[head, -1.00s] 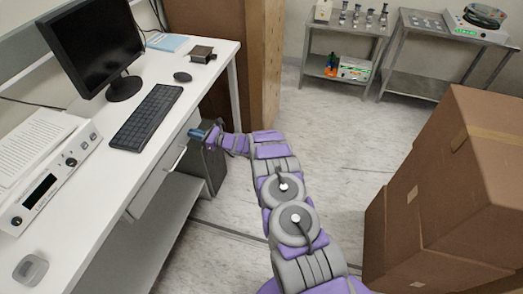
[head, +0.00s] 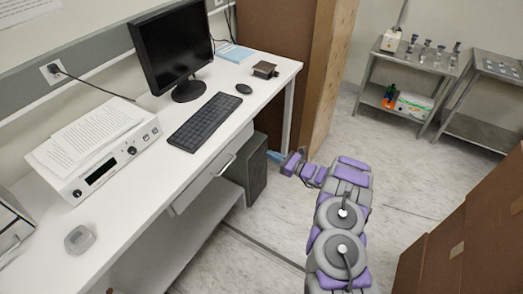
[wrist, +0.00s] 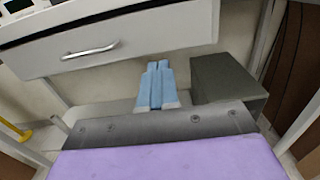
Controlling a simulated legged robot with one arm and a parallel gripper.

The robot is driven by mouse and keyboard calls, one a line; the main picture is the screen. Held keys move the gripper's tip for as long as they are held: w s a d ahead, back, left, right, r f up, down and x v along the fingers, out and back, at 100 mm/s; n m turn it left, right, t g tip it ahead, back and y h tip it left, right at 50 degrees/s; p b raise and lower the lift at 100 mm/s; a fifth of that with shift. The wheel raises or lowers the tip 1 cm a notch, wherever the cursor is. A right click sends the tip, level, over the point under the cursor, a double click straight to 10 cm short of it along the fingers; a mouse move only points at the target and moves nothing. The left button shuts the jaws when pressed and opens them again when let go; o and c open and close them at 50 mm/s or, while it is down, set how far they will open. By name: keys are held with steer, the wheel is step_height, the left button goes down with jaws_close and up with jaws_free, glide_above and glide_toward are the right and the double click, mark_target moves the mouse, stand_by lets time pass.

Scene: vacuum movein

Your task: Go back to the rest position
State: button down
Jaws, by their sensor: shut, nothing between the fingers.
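My gripper (head: 275,156) reaches out low beside the right end of the white desk, with my purple and grey arm stretched behind it. In the wrist view its blue fingers (wrist: 156,86) lie side by side, shut and empty. They point toward the space under the desk drawer. No object is in or touching the fingers that I can see.
The white desk (head: 146,170) carries a monitor, keyboard and a white device. Brown boxes (head: 468,235) stand close at the right. Floor (head: 400,165) is clear toward the metal carts.

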steer(key=s+a+r+n+g+y, duration=0.1)
steer(key=s+a+r+n+g, duration=0.3)
steer(key=r, duration=0.3)
steer(key=s+a+r+n+g+y, duration=0.1)
steer(key=s+a+r+n+g, duration=0.2)
steer(key=a+r, duration=0.45)
steer(key=s+a+r+n+g+h, duration=0.1)
steer(key=s+a+r+n+g, duration=0.3)
steer(key=s, duration=0.3)
steer(key=s+a+r+n+g+h, duration=0.1)
steer(key=s+r+n, duration=0.2)
steer(key=s+r, duration=0.3)
steer(key=s+d+r+n+g+h, duration=0.1)
steer(key=s+d+r+n+h, duration=0.15)
steer(key=s, duration=0.65)
steer(key=s+d+r+n+g+h, duration=0.15)
steer(key=s+n+h, duration=0.25)
steer(key=s, duration=0.6)
steer(key=s+d+n+t+h, duration=0.2)
steer(key=s+d+n+h, duration=0.3)
steer(key=s+d, duration=1)
steer(key=s+h, duration=0.1)
steer(key=h, duration=0.2)
